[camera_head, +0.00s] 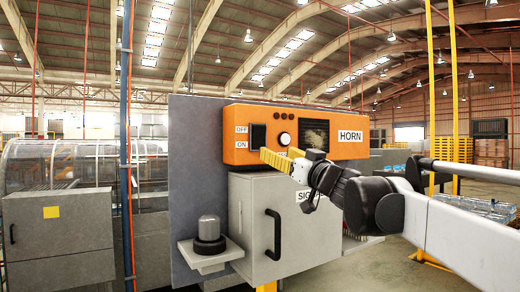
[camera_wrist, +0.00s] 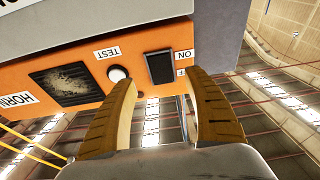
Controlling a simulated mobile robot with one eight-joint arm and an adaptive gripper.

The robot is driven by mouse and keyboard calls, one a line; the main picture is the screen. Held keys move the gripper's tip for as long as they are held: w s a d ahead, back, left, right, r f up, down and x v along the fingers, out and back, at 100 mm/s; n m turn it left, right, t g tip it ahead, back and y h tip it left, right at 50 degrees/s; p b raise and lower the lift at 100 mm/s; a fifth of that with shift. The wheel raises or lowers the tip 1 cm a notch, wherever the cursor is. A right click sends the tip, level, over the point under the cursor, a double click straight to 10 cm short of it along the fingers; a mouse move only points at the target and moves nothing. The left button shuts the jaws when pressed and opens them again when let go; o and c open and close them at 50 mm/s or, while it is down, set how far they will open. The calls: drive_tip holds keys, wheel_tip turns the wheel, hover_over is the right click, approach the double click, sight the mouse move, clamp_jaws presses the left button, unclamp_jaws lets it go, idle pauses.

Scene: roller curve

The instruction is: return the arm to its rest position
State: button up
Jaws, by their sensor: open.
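My gripper (camera_head: 277,158) has yellow fingers. In the head view it lies in front of the lower edge of the orange horn panel (camera_head: 350,149), just below and right of the black ON/OFF rocker switch (camera_head: 258,136). In the wrist view my gripper (camera_wrist: 162,82) shows two fingers spread apart with nothing held between them. The panel appears upside down there, with the rocker switch (camera_wrist: 160,67) beyond the fingertip gap and a white round button (camera_wrist: 118,74) by the left fingertip. I cannot tell if a fingertip touches the panel. My arm reaches in from the right.
A grey cabinet (camera_head: 240,215) with a black handle stands below the panel. A grey beacon (camera_head: 209,236) sits on a small shelf (camera_head: 211,258) to its left. A blue post (camera_head: 125,150) stands further left. Open floor (camera_head: 370,270) shows at the lower right.

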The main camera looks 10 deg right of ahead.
drive_tip(key=shift+v, duration=1.2)
drive_tip(key=shift+f, duration=0.1)
drive_tip(key=s+a+f+g+b, duration=0.4)
drive_tip(key=f+b, duration=0.3)
drive_tip(key=f, duration=0.7)
drive_tip(key=s+a+f+n+g+y+b, duration=0.15)
drive_tip(key=s+a+f+b, duration=0.35)
drive_tip(key=f, duration=0.9)
drive_tip(key=s+a+f+m+g+b, duration=0.1)
drive_tip(key=s+a+f+g+b, duration=0.2)
drive_tip(key=s+f+b, duration=0.75)
drive_tip(key=s+d+f+m+g+h+b, duration=0.1)
drive_tip(key=s+d+f+h+b, duration=0.1)
drive_tip(key=f, duration=1.2)
drive_tip(key=s+d+f+m+g+h+b, duration=0.1)
drive_tip(key=s+f+b, duration=0.5)
drive_tip(key=f, duration=0.8)
drive_tip(key=s+d+f+m+g+h+b, duration=0.2)
drive_tip(key=d+f+h+b, duration=0.3)
drive_tip(key=f, duration=1)
drive_tip(key=shift+s+d+b, duration=0.3)
drive_tip(key=shift+s, duration=0.6)
